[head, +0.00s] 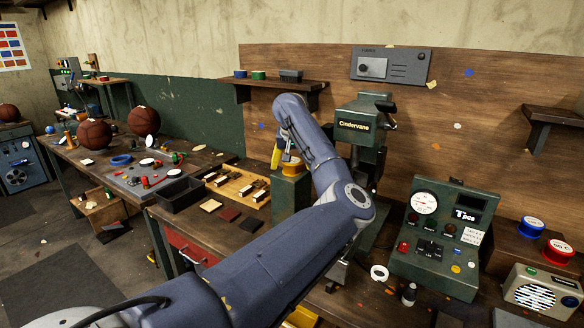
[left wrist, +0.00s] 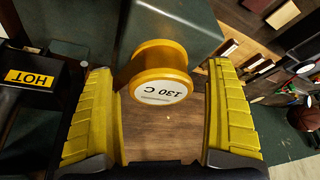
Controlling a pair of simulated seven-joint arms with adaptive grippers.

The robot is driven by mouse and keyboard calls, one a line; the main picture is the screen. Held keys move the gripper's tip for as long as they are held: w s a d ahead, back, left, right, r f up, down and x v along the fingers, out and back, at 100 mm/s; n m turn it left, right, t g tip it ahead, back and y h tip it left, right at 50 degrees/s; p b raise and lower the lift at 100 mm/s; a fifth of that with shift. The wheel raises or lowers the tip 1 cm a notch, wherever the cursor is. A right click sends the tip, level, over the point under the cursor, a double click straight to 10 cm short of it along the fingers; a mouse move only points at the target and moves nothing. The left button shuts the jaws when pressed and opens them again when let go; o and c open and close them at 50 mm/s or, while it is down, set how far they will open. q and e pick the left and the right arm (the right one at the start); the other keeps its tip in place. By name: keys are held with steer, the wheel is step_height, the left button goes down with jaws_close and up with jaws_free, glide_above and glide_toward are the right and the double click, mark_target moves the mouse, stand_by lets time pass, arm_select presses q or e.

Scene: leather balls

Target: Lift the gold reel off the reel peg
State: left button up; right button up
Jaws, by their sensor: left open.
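The gold reel (left wrist: 155,75) has a white end label reading "130 C" in the left wrist view. In the head view the gold reel (head: 293,168) shows small at the green box, partly behind my arm. My left gripper (head: 281,158) is at the reel; in the left wrist view its yellow fingers (left wrist: 160,125) stand wide apart, one on each side of the reel. Gaps show beside the reel, so the gripper is open and not closed on it. The reel peg is hidden by the reel. My right gripper is not in view.
The green box (head: 289,190) stands beside the green Cindervane press (head: 358,135). A black part labelled HOT (left wrist: 28,82) is left of the fingers in the wrist view. A wooden tray of small blocks (head: 262,203) lies left of the box. A green control console (head: 437,240) stands right.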

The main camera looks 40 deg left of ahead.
arm_select(q)
steer(key=shift+w+a+f, duration=0.1)
steer(key=shift+w+f, duration=0.1)
steer(key=shift+f, duration=0.3)
steer(key=c, duration=1.2)
